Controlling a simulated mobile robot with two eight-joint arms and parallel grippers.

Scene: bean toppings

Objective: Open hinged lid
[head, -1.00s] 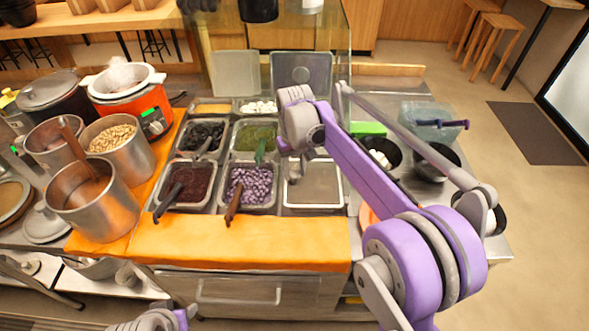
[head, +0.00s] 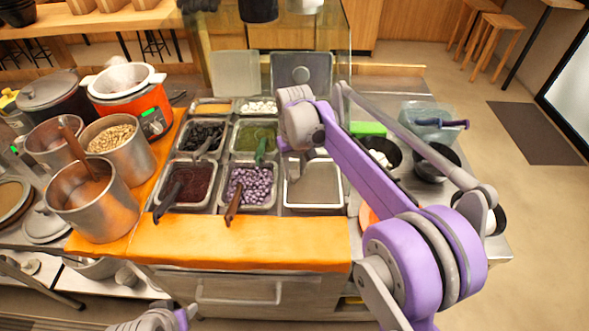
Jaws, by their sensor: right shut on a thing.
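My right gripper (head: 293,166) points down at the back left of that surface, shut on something. Its fingers and my arm hide what it holds and the compartment behind. Of my left arm only a bit shows at the bottom left; its gripper is out of view.
Pans of purple beans (head: 249,186), dark red beans (head: 188,184) and green topping (head: 256,138) lie left of my right gripper, several with utensil handles sticking up. Metal pots (head: 93,204) and an orange cooker (head: 145,117) stand at left. Dark bowls (head: 436,166) stand at right.

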